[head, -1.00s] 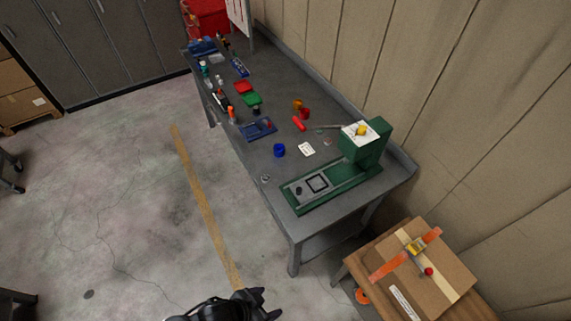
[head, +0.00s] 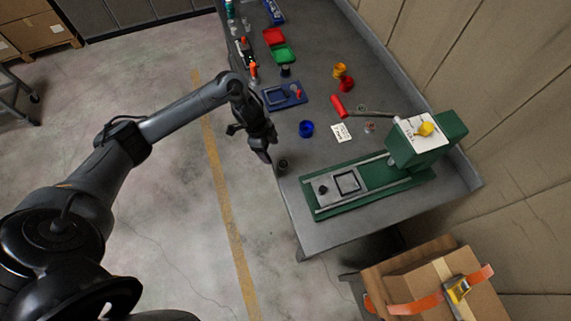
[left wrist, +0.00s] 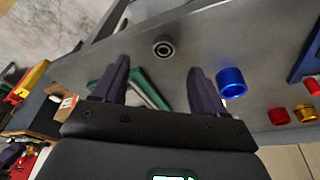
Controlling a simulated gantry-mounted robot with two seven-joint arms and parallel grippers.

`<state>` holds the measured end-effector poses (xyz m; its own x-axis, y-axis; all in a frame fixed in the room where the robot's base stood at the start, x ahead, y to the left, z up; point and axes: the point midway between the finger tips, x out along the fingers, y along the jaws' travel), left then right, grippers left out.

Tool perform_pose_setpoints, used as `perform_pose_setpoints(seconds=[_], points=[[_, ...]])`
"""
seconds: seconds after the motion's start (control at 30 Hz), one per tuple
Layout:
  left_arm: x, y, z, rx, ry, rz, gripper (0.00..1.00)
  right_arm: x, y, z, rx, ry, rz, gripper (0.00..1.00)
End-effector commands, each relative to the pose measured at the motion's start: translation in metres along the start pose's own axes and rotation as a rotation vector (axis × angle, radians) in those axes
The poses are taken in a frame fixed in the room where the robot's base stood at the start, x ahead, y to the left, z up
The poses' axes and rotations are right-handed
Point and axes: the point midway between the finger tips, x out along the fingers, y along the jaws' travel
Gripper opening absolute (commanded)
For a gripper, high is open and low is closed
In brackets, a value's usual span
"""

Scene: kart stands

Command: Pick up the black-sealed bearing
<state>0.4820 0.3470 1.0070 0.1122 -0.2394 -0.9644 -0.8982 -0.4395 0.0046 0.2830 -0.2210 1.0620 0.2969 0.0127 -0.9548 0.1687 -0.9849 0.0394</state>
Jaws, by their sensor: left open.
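A small round bearing with a dark face and metallic ring (head: 283,164) lies on the grey bench near its front edge. In the left wrist view the bearing (left wrist: 163,47) lies flat, apart from the fingers and just beyond the gap between their tips. My left gripper (head: 261,148) hangs above the bench's front edge, just up and left of the bearing in the head view. Its fingers (left wrist: 158,66) are spread in the left wrist view with nothing between them. My right gripper is not in view.
A green press fixture (head: 375,178) stands right of the bearing. A blue ring-shaped cup (head: 306,129) and a blue tray (head: 286,96) lie farther back. Red (head: 347,84) and yellow (head: 340,70) cups are behind. A cardboard box (head: 420,285) stands beyond the bench's near end.

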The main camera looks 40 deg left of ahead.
Motion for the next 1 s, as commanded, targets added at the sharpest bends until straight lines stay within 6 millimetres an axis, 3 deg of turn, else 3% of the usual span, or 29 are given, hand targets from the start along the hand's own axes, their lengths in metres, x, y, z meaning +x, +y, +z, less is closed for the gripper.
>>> perform_pose_setpoints(seconds=[0.3,0.57,1.0], points=[[0.040,-0.001,-0.003,0.001,0.003,-0.002,0.72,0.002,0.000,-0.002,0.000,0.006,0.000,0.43],[0.054,-0.002,-0.005,0.001,0.004,-0.002,0.72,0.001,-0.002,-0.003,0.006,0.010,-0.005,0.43],[0.099,-0.006,-0.013,0.002,0.002,-0.003,0.72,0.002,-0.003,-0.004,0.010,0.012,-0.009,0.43]])
